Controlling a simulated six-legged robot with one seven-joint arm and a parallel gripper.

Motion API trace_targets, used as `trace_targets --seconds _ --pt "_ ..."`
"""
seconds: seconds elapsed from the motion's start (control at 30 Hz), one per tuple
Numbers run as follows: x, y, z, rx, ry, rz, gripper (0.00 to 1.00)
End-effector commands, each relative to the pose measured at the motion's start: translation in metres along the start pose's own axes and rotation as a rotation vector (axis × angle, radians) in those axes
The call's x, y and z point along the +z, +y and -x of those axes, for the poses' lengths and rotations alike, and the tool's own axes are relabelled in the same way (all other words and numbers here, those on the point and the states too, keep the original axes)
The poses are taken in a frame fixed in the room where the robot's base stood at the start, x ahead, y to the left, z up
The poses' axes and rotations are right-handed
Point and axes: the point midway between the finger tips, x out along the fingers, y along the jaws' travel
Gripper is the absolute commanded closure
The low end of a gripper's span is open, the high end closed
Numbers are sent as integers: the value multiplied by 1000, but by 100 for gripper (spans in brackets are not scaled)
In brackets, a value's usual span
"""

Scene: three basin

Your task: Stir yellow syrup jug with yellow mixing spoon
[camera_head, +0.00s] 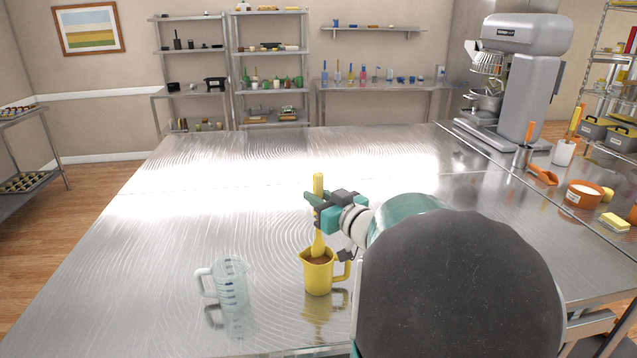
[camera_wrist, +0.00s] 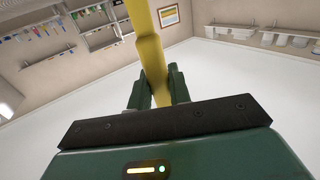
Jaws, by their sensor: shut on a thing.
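The yellow syrup jug (camera_head: 318,277) stands upright on the steel table, its handle to the right, with brown liquid inside near the rim. My gripper (camera_head: 318,200) is above the jug, shut on the yellow mixing spoon (camera_head: 318,183). The spoon is near upright, and its lower end (camera_head: 318,243) reaches down into the jug's mouth; its tip is hidden in the liquid. In the wrist view the spoon's handle (camera_wrist: 150,55) runs between the two green fingers of my gripper (camera_wrist: 158,88).
A clear measuring jug (camera_head: 232,283) stands to the left of the yellow jug on the table (camera_head: 130,270). A stand mixer (camera_head: 515,85), an orange scoop (camera_head: 543,175), an orange-rimmed tub (camera_head: 585,193) and a yellow sponge (camera_head: 614,222) are at the right.

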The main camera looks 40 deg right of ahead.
Motion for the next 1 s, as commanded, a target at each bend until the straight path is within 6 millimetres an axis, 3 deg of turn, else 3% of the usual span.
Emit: trace_targets --seconds 0.5,0.7,1.0 --pt "69 0 0 0 -2 -3 100" --pt "80 0 0 0 0 0 100" --pt "82 0 0 0 0 1 100"
